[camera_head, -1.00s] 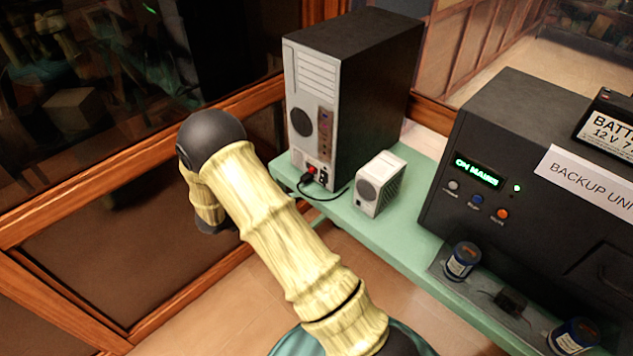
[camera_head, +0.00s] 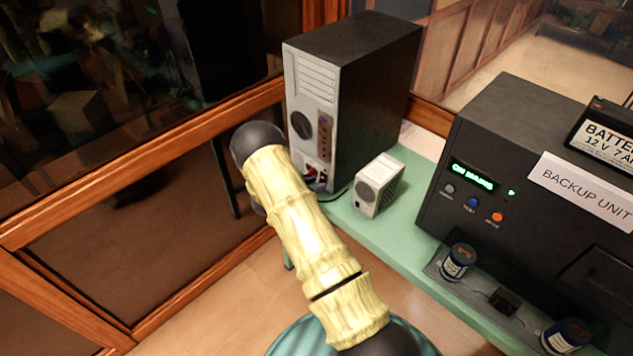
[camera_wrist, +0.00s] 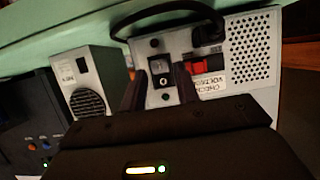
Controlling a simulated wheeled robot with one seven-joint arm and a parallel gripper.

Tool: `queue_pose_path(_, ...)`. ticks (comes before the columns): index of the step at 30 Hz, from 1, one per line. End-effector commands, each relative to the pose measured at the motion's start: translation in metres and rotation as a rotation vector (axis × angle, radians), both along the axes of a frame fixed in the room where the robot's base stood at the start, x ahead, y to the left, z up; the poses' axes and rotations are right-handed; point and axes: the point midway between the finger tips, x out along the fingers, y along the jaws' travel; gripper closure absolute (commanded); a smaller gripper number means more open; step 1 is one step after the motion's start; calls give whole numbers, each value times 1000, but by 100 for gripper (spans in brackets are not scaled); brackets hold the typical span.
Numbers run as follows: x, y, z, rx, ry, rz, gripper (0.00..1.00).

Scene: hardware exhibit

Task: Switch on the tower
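The tower (camera_head: 372,100) stands upright on the green table with its grey back panel turned to me. In the wrist view, its lower back panel (camera_wrist: 265,75) appears upside down. A black rocker switch (camera_wrist: 160,68) sits there beside a red slider (camera_wrist: 203,66). A black plug (camera_wrist: 208,32) with a cable is in the socket. My gripper (camera_wrist: 158,85) is open, with its dark fingers apart on either side of the switch and nothing held. I cannot tell whether the fingers touch the panel. In the head view, my arm hides most of the gripper.
A small grey speaker-like box (camera_head: 378,185) stands close beside the tower; it also shows in the wrist view (camera_wrist: 90,85). The black backup unit (camera_head: 530,150) with lit display stands further right. Blue-labelled cans (camera_head: 459,262) sit at its front. The green table (camera_head: 400,235) has a bare strip.

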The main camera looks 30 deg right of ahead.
Motion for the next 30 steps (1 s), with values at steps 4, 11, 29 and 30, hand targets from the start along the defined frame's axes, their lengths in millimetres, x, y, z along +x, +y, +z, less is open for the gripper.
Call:
queue_pose_path(4,3,-8,-4,1,0,2,69)
queue_pose_path(11,3,-9,-4,1,0,2,69)
queue_pose_path(29,4,-8,-13,-78,-26,3,100)
queue_pose_path(30,4,-8,-14,-98,-33,3,100)
